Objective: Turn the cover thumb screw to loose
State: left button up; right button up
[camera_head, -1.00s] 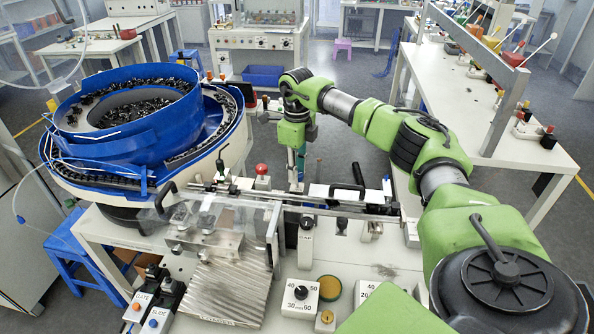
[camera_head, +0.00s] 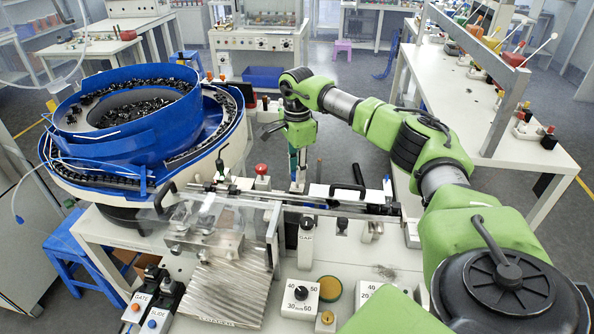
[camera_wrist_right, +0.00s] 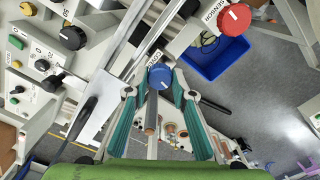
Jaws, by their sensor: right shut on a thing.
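The cover thumb screw is a round blue knob (camera_wrist_right: 160,77) with a pale mark on its face, beside a label that appears to read COVER in the right wrist view. My right gripper (camera_wrist_right: 160,92) has its teal fingers on either side of the knob and is shut on it. In the head view my right gripper (camera_head: 297,174) points down behind the feeder rail, and the screw cannot be made out there. My left gripper is not in view.
A metal rail (camera_head: 330,203) runs in front of my gripper. The blue bowl feeder (camera_head: 135,120) is at left. A dial (camera_head: 300,295) sits at the front.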

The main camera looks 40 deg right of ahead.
jog(key=shift+r+n, duration=0.1)
jog(key=shift+n, duration=1)
jog(key=o, duration=1.1)
notch_tip(320, 180, up, 12)
